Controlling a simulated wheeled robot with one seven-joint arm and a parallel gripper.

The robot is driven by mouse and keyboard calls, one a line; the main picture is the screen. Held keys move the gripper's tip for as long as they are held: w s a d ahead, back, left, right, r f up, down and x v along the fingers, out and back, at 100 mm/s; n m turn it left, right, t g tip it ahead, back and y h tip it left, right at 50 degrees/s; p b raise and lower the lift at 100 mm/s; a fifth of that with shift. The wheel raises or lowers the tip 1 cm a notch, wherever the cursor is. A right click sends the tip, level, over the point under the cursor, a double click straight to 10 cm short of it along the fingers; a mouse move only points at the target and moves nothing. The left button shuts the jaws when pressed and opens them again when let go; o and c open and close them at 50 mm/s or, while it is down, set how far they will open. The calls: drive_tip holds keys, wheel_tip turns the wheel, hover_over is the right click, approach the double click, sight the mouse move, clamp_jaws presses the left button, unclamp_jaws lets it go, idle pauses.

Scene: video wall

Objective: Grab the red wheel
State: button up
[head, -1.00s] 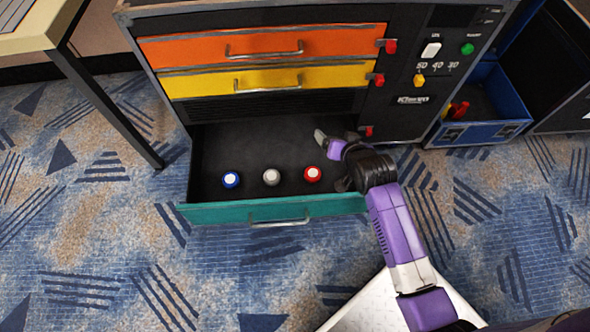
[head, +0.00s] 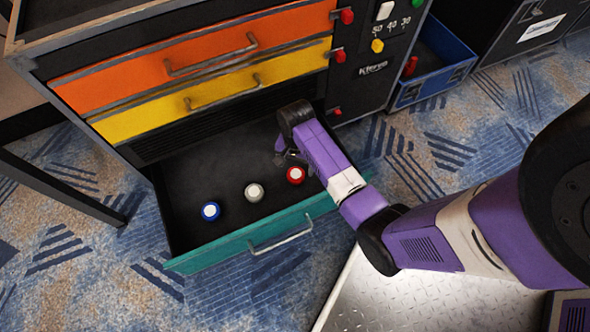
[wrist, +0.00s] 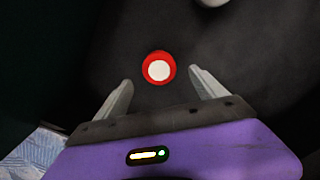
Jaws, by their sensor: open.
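The red wheel (head: 296,176), red with a white centre, lies in the open teal-fronted drawer (head: 238,237), at the right end of a row of three wheels. My gripper (head: 286,158) is just behind and above it in the head view, over the drawer, its fingers small and partly hidden by my arm. In the wrist view my gripper (wrist: 160,92) is open and empty. There the red wheel (wrist: 159,69) shows between the lines of the two fingers, slightly beyond their tips, and not touched by them.
Shut orange (head: 200,45) and yellow (head: 220,88) drawers are above. A blue bin (head: 437,75) stands to the right. The drawer walls surround the wheels.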

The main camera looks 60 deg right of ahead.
sight(296, 174)
wheel_tip(296, 174, down, 5)
drive_tip(key=b, duration=0.3)
drive_tip(key=shift+a, duration=0.1)
drive_tip(key=shift+r, duration=0.1)
drive_tip(key=shift+c, duration=0.2)
drive_tip(key=c, duration=1.5)
drive_tip(key=shift+c, duration=0.2)
